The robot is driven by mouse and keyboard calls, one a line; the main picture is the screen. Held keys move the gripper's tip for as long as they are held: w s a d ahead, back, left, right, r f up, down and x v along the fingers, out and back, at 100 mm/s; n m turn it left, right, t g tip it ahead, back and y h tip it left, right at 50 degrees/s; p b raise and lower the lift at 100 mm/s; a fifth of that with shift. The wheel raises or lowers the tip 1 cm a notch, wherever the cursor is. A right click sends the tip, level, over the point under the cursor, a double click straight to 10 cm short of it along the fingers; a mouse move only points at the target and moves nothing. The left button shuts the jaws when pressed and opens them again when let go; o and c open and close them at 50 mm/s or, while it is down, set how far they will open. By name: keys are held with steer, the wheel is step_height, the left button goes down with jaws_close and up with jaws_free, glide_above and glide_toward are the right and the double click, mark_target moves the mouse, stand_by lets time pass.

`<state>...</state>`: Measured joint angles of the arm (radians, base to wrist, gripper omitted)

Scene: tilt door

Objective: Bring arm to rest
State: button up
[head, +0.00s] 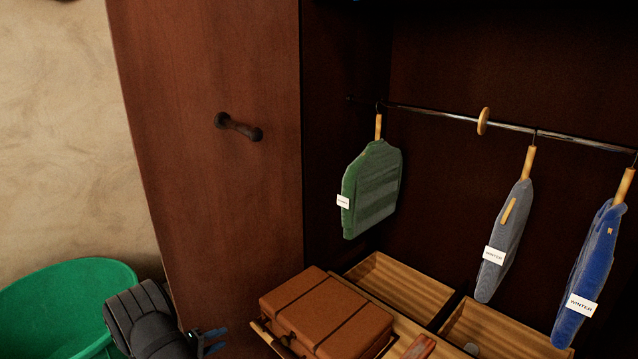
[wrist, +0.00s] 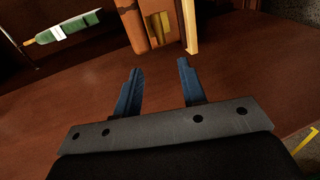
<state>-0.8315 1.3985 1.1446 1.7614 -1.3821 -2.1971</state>
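My gripper (wrist: 160,85) shows in the wrist view with its two blue fingers spread apart and nothing between them. In the head view my gripper (head: 212,341) is low in the picture, left of the brown suitcase, in front of the lower part of the open wardrobe door (head: 215,200). The door carries a dark handle (head: 238,127), and my gripper is well below it and apart from it. In the wrist view a reddish-brown wood surface (wrist: 70,105) lies beyond the fingers. Most of my arm is out of the head view.
A green tub (head: 60,290) stands at the left by my arm. A brown suitcase (head: 325,315) sits by wooden trays (head: 400,280) inside the wardrobe. Green (head: 372,190), grey (head: 505,240) and blue (head: 592,265) garments hang from a metal rail (head: 420,110).

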mark_target(257, 323)
steer(key=x, duration=1.2)
steer(key=shift+d, duration=0.15)
steer(key=shift+w+d+m, duration=0.15)
steer(key=shift+w+m, duration=0.05)
steer(key=shift+m, duration=0.2)
steer(key=shift+s+d+r+m+t+y, duration=0.1)
steer(key=shift+m+t+y, duration=0.3)
steer(key=shift+m, duration=0.7)
steer(key=shift+s+d+r+m+t+y, duration=0.1)
steer(key=shift+m+t+y, duration=0.25)
steer(key=shift+m, duration=0.75)
steer(key=shift+s+a+r+n+g+h, duration=0.1)
steer(key=shift+s+a+n+g+h, duration=0.15)
steer(key=shift+s+a+n, duration=0.35)
steer(key=shift+s+a+r+n+g+h, duration=0.1)
steer(key=shift+s+a+n+g+h, duration=0.2)
steer(key=shift+a+n, duration=0.6)
steer(key=shift+s+a+r+n+g+h, duration=0.15)
steer(key=shift+s+a+n, duration=0.3)
steer(key=shift+n, duration=0.65)
steer(key=shift+s+d, duration=0.1)
steer(key=shift+s, duration=0.05)
